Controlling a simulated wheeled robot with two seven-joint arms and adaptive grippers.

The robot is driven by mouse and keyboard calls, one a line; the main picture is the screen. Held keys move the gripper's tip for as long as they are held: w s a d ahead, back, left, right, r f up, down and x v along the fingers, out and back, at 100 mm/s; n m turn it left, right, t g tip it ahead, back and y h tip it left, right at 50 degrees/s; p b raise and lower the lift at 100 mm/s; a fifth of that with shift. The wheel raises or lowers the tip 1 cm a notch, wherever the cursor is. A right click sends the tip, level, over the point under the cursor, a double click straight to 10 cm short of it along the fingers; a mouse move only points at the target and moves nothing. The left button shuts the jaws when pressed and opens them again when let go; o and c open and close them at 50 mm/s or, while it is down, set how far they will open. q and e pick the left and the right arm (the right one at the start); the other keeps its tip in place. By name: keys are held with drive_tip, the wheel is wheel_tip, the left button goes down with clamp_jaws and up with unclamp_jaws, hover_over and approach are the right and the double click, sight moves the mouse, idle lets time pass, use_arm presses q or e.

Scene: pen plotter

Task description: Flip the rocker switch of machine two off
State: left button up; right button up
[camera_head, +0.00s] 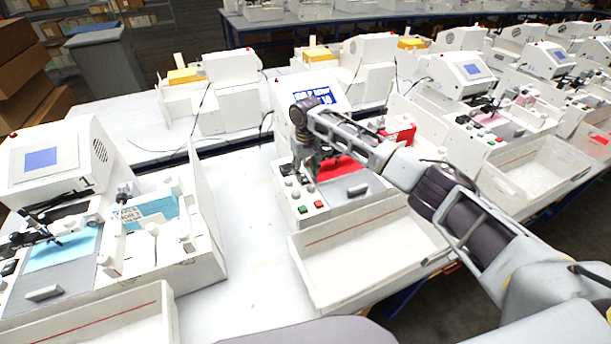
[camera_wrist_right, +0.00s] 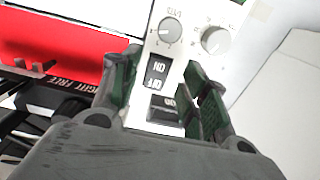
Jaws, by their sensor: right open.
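The middle machine (camera_head: 279,155), with a lit blue screen and a red sheet, stands on the white table. In the right wrist view its white control strip (camera_wrist_right: 185,60) carries a black rocker switch (camera_wrist_right: 157,75) marked ON and OFF. A second black switch (camera_wrist_right: 164,110) sits just below it, partly hidden by my gripper. I cannot tell which way either is tipped. My right gripper (camera_head: 308,172) is over the strip; in the right wrist view its open fingers (camera_wrist_right: 164,82) stand either side of the switches, with nothing held. My left gripper is not in view.
Two grey knobs (camera_wrist_right: 214,40) lie beyond the switch. Red and green buttons (camera_head: 303,210) are on the machine's front left. A white tray (camera_head: 345,285) lies in front. A similar machine (camera_head: 45,165) with a cyan sheet stands left; bare table (camera_head: 240,220) lies between.

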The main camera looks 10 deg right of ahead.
sight(306, 181)
drive_tip(key=shift+f, duration=1.55)
clamp_jaws()
